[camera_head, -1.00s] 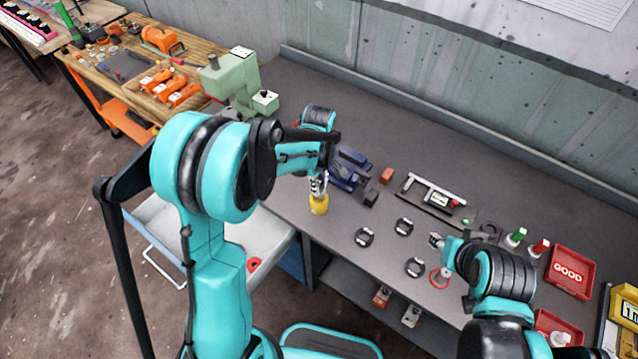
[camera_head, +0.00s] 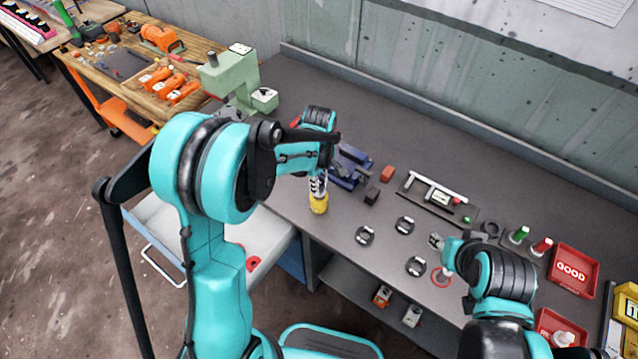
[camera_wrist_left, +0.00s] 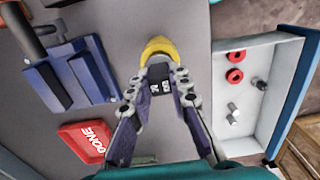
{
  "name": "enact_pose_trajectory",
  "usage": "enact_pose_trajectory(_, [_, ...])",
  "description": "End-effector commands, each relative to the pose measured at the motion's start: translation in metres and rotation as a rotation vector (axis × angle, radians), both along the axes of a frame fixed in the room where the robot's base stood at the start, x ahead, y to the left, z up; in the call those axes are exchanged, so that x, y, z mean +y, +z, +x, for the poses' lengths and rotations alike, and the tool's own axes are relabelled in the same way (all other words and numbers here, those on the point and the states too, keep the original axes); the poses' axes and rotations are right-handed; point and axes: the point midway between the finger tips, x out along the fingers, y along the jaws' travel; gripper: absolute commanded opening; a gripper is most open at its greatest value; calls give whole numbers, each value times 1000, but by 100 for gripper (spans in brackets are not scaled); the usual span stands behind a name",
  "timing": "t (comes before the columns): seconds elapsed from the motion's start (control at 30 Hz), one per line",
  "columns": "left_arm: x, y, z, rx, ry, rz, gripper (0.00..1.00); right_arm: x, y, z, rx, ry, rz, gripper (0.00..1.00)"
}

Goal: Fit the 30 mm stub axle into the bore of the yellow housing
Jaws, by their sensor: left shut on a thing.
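The yellow housing (camera_head: 318,204) stands on the grey bench near its front left edge; its top shows in the left wrist view (camera_wrist_left: 158,46). My left gripper (camera_head: 318,185) is right above it, pointing down. In the left wrist view my left gripper (camera_wrist_left: 160,90) is shut on a dark piece with white marks, which I take for the stub axle (camera_wrist_left: 160,74). The axle's far end meets the housing's rim; I cannot tell how deep it sits in the bore, which is hidden. My right gripper (camera_head: 436,241) hangs over the bench at the right, its fingers too small to read.
A blue vise (camera_head: 350,167) stands close behind the housing. A white tray (camera_wrist_left: 280,70) with red rings and small metal parts is off the bench's edge. Several black rings (camera_head: 365,235) lie right of the housing.

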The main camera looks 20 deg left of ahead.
Motion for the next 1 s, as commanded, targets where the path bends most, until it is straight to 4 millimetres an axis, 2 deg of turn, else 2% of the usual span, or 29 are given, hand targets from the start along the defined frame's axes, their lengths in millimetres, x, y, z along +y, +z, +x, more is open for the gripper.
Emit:
enact_pose_trajectory(0.7, [0, -19, 0, 0, 0, 0, 0, 0, -17, 0, 0, 0, 0, 40])
enact_pose_trajectory(0.73, [0, -19, 0, 0, 0, 0, 21, 0, -17, 0, 0, 0, 0, 40])
enact_pose_trajectory(0.8, [0, -18, 0, 0, 0, 0, 39, 0, -16, 0, 0, 0, 0, 40])
enact_pose_trajectory(0.83, [0, -18, 0, 0, 0, 0, 42, 0, -16, 0, 0, 0, 0, 40])
enact_pose_trajectory(1.0, [0, -18, 0, 0, 0, 0, 42, 0, -16, 0, 0, 0, 0, 40])
